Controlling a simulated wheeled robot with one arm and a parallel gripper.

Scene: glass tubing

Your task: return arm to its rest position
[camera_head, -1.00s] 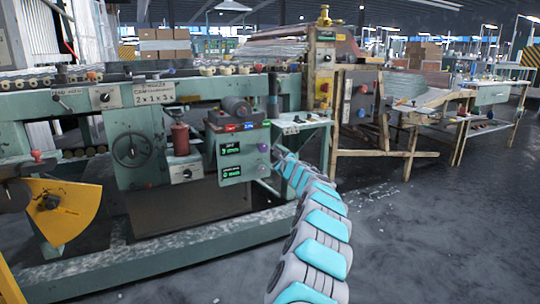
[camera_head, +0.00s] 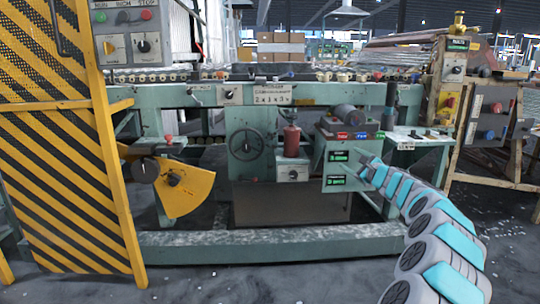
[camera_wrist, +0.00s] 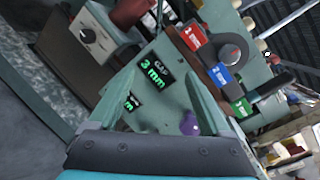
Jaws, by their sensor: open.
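My arm reaches in from the lower right of the head view, its grey and turquoise links running up and left. My gripper (camera_head: 366,163) is at its far end, in front of the green control panel (camera_head: 336,170) of the machine. In the wrist view two grey-green fingers (camera_wrist: 160,78) stand apart with nothing held between them. The panel's display (camera_wrist: 152,73) reads "GAP 3 mm", and a purple knob (camera_wrist: 190,124) shows near the right finger. I cannot tell whether the fingers touch the panel.
A yellow and black striped guard (camera_head: 62,165) stands close at left. A yellow quadrant plate (camera_head: 184,188), a handwheel (camera_head: 246,144) and a red cylinder (camera_head: 291,140) are on the machine. A wooden-framed bench (camera_head: 490,165) is at right. Grey floor (camera_head: 250,280) lies clear in front.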

